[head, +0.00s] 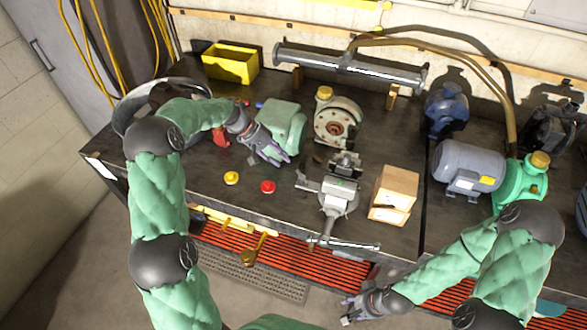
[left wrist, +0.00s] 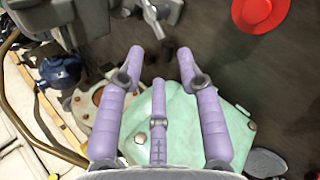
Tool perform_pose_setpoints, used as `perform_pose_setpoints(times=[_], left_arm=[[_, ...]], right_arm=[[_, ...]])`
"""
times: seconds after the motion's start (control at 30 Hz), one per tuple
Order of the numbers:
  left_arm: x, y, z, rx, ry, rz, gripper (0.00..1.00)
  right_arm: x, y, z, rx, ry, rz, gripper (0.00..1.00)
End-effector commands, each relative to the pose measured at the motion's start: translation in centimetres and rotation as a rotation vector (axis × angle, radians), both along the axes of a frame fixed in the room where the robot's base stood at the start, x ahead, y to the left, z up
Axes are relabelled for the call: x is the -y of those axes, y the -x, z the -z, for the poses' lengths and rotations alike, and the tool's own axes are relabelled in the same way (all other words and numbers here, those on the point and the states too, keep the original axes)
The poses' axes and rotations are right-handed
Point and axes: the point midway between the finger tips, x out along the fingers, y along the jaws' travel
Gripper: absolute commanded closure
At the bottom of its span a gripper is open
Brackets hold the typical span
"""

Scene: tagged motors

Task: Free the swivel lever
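The grey bench vise (head: 338,197) is fixed near the bench's front edge, its long bar handle at the front. In the left wrist view the vise (left wrist: 85,18) is at the top left, with a small grey metal lever (left wrist: 152,18) beside it. I cannot tell for sure whether this is the swivel lever. My left gripper (head: 280,158) hangs over the bench left of the vise, in front of a green motor housing. In the left wrist view its three purple fingers (left wrist: 160,62) are spread and empty. My right gripper (head: 350,310) is low, in front of the bench; its finger opening is unclear.
The green housing (head: 285,122) lies behind my left gripper. A red button (head: 268,187) and yellow button (head: 231,178) are on the bench left of the vise. Cardboard boxes (head: 396,185) stand right of it. A yellow bin (head: 230,66) and a flanged pump (head: 336,122) are further back.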

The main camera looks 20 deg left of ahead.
Motion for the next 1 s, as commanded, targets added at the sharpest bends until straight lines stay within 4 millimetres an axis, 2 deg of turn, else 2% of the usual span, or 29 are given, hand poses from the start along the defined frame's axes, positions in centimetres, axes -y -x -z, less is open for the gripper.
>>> perform_pose_setpoints(times=[0.03,0.2,0.4,0.83,0.97,1.0], left_arm=[[0.8,0.0,1.0,-0.004,0.002,0.004,0.64],[2.6,-0.4,3.2,-0.003,0.002,0.002,0.64],[4.0,-0.6,4.9,-0.002,0.000,0.001,0.64],[4.5,-0.8,5.5,-0.001,0.001,0.001,0.64],[4.5,-0.8,5.5,-0.001,0.001,0.001,1.00],[4.5,-0.7,5.5,-0.001,0.000,0.001,1.00]], right_arm=[[0.0,0.0,0.2,0.000,0.000,0.000,0.60],[0.0,0.0,0.6,0.000,0.000,0.000,0.60],[0.0,0.0,0.8,0.000,0.000,0.000,0.60],[0.0,0.0,0.9,0.000,0.000,0.000,0.60],[0.0,0.0,0.9,0.000,0.000,0.000,0.60],[0.0,0.0,0.9,0.000,0.000,0.000,0.60]])
